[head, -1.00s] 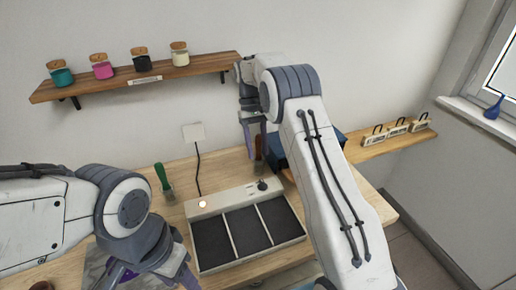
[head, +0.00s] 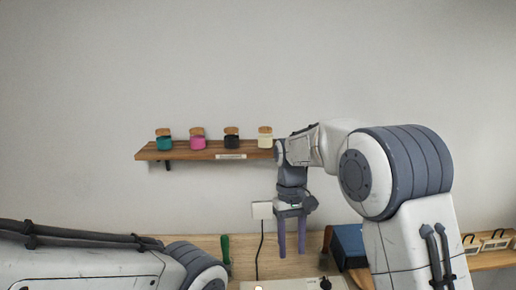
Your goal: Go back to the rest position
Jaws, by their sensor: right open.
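My right gripper (head: 292,236) hangs fingers-down in front of the wall, below the right end of the wall shelf. Its two fingers are apart and I see nothing between them. My right arm comes in from the right. Only part of my left arm shows at the lower left, and my left gripper is out of the picture.
A wooden shelf (head: 180,153) holds a teal jar (head: 164,143), a pink jar (head: 198,143), a black jar (head: 232,142) and a cream jar (head: 265,141). Below are a table (head: 205,243), a green-handled tool (head: 225,248), a white tray unit (head: 290,284) and a blue box (head: 349,243).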

